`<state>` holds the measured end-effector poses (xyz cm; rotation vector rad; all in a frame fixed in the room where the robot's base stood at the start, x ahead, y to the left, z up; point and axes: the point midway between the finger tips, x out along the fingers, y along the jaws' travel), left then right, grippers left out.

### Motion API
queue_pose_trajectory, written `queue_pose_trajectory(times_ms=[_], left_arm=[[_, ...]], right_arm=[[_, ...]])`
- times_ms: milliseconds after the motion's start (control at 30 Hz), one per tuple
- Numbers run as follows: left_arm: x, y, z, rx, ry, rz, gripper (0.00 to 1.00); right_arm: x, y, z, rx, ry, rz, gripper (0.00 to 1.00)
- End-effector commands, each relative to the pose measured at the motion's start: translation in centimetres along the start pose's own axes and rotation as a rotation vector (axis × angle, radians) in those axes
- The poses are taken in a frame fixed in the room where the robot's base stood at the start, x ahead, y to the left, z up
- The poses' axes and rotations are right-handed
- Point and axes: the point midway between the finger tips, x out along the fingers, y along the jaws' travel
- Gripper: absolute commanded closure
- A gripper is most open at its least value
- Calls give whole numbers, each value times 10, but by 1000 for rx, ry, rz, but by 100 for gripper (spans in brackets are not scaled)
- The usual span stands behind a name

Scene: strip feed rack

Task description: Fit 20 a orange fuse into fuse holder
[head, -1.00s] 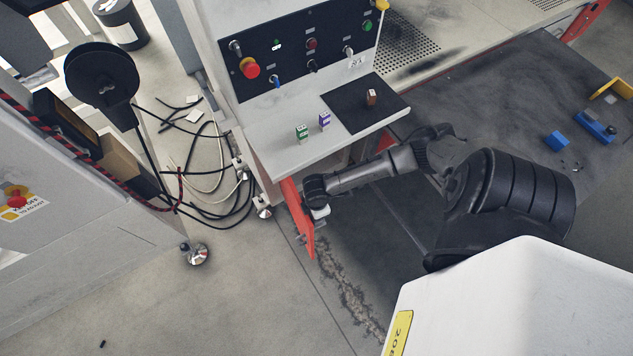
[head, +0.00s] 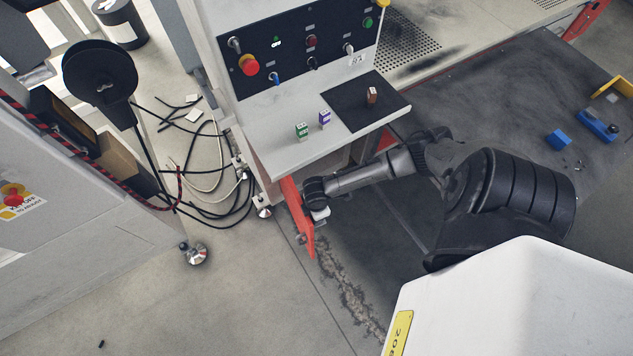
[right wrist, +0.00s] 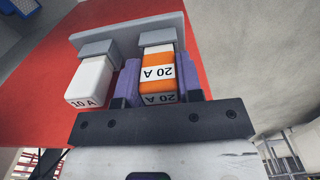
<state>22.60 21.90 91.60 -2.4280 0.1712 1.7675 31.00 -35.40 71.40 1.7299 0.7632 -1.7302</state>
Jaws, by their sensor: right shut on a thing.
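In the right wrist view, my right gripper (right wrist: 159,78) is shut on the orange fuse (right wrist: 158,62), with a purple finger on each side. White bands on the fuse read 20 A. Its far end meets a grey socket of the fuse holder (right wrist: 157,39), in line with it; how deep it sits I cannot tell. Beside it on the left, a white 10 A fuse (right wrist: 91,80) sits in another grey socket. In the head view my right gripper (head: 320,213) is low beside the red panel, small, with its fingers and the fuse hidden. My left gripper is not in view.
The holder's grey rail is on a red panel (head: 296,212) under the light shelf (head: 280,115). Cables lie on the floor to the left.

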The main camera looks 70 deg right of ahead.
Motion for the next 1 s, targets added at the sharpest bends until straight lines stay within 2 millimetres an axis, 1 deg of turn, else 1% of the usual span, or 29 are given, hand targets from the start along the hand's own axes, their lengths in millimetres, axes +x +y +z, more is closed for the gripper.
queue_pose_trajectory(times_ms=[33, 300, 533, 633, 767, 1000], left_arm=[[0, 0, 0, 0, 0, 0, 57], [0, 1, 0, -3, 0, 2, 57], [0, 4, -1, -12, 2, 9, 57], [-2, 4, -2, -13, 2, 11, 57], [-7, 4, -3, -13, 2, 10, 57], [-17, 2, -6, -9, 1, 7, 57]], right_arm=[[0, 0, 0, 0, 0, 0, 64], [0, 0, 0, 0, 0, 0, 38], [0, 0, 0, 0, 0, 0, 37], [-5, 0, 0, -1, 0, 1, 37], [-22, 1, 0, -1, 1, 2, 37], [-70, 1, 0, -3, 1, 2, 37]])
